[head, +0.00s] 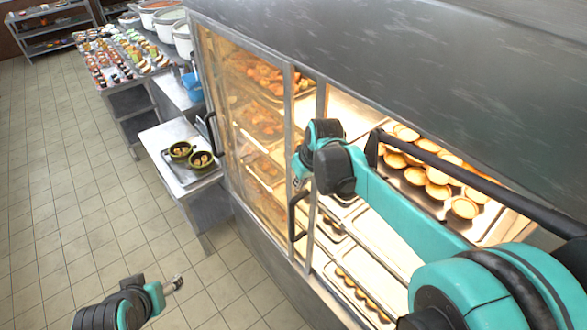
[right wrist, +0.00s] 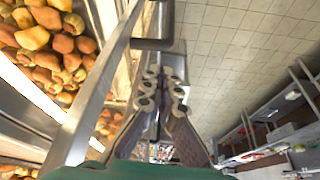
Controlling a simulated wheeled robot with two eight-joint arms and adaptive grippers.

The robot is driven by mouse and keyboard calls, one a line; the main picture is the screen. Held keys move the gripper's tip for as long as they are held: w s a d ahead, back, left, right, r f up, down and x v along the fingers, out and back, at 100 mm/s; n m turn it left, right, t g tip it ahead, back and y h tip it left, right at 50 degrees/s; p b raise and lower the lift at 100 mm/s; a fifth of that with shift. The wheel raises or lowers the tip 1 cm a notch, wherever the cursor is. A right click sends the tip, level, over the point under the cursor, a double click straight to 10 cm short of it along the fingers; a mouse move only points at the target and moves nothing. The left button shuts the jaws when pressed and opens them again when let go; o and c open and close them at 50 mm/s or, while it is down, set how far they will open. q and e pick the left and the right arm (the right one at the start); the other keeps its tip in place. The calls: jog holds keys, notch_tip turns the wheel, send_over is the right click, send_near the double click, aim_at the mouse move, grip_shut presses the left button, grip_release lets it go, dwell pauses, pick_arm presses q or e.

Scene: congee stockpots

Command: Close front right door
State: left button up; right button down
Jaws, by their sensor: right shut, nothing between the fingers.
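The glass-fronted food cabinet (head: 265,235) fills the right half of the head view. A metal-framed door edge with a black handle (head: 297,215) stands near its middle; the frame (right wrist: 98,95) and handle (right wrist: 155,43) show in the right wrist view. To its right, lit trays show; the door's exact angle is hard to tell. My right gripper (head: 299,182) is shut and empty, close beside the frame near the handle; its fingers also show in the wrist view (right wrist: 163,88). Contact cannot be told. My left gripper (head: 175,284) is low, over the floor; its jaw state is unclear.
A second black handle (head: 211,133) is on the cabinet's left side. A dessert counter and stockpots (head: 170,22) stand behind. The tiled floor at left is clear.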

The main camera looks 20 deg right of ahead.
pick_arm(q)
jog(key=shift+r+p, duration=0.45)
jog(key=shift+r, duration=0.5)
pick_arm(e)
jog(key=w+x, duration=0.1)
jog(key=x, duration=0.8)
jog(key=shift+w, duration=0.25)
